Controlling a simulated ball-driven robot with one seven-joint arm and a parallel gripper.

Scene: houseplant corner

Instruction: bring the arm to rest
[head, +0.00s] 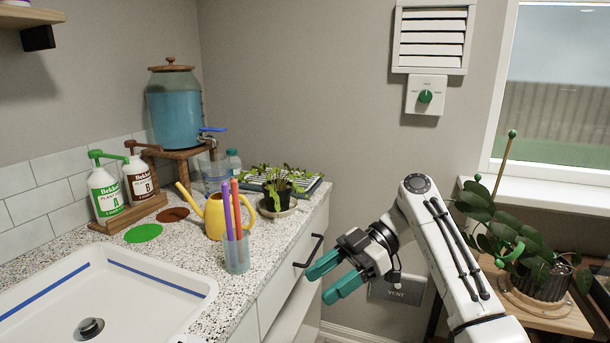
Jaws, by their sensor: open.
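My gripper (335,279) has teal fingers and is open, with nothing between them. It is at the end of my white arm, in front of the counter's drawer side. The fingers point left and slightly down. They appear apart from the drawer handle (309,251), though the exact gap in depth cannot be told.
The speckled counter (270,243) holds a cup of pens (237,254), a yellow watering can (215,216), pump bottles (106,192), a blue dispenser (175,112) and a seedling tray (308,187). A sink (150,300) is front left. A potted plant (541,280) stands right of my arm.

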